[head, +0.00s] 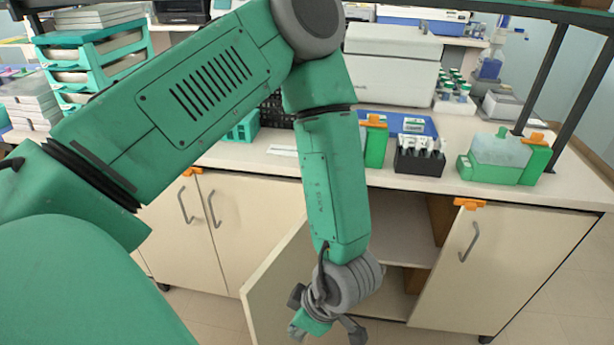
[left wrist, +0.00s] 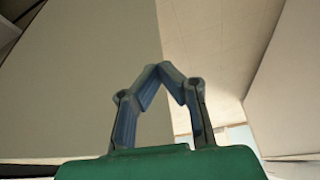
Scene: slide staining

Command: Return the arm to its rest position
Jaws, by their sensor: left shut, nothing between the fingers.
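My left arm comes in from the left in the head view, bends at the top and hangs down in front of the bench. My left gripper (head: 328,332) is low, in front of the open cupboard and below the bench top. In the left wrist view its two fingers (left wrist: 160,70) meet at the tips, with nothing between them. My right gripper is in neither view.
An open cupboard door (head: 275,285) stands close to the left gripper. The bench top (head: 400,178) carries a black rack (head: 418,165) of small bottles, a green-based container (head: 495,160) and a white machine (head: 390,65). Stacked green trays (head: 95,55) stand at the left.

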